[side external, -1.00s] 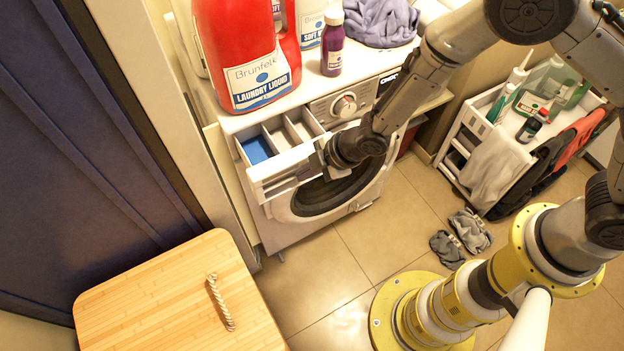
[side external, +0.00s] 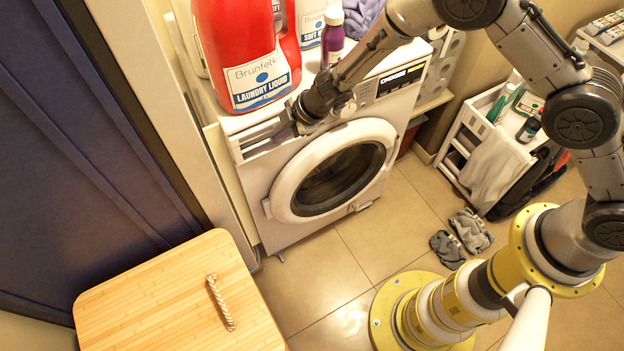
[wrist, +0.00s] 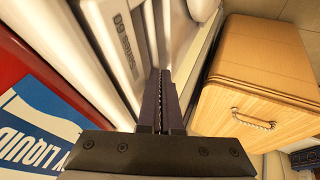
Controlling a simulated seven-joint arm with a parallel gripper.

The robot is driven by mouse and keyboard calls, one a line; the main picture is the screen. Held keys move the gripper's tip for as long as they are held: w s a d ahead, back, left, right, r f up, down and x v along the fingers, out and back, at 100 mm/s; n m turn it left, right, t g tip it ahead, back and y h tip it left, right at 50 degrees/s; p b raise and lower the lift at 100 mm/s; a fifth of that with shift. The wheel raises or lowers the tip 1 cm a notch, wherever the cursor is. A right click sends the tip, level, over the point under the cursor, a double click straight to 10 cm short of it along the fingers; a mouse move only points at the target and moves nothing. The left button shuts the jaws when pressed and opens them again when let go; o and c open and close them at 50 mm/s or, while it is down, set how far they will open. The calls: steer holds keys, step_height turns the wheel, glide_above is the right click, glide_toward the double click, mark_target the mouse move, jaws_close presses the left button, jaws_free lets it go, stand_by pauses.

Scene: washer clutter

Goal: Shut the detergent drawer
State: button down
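The detergent drawer (side external: 256,139) is at the upper left of the white washer's front (side external: 330,170). Its compartments are no longer visible, and its front looks about flush with the washer. My gripper (side external: 286,131) is at the right part of the drawer front, touching or very close to it. In the wrist view my gripper's dark fingers (wrist: 160,100) are together with only a thin line between them, and nothing shows between them. The pale drawer front and washer panel (wrist: 125,50) lie just beyond the fingers.
A large red laundry liquid jug (side external: 235,50) and a purple bottle (side external: 332,38) stand on the washer top, close to my arm. A wooden lidded hamper (side external: 170,300) stands at lower left. A white cart (side external: 495,140) is at right. Grey cloths (side external: 460,235) lie on the floor.

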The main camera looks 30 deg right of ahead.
steer(key=shift+w, duration=0.35)
steer(key=shift+s, duration=0.1)
stand_by(0.4)
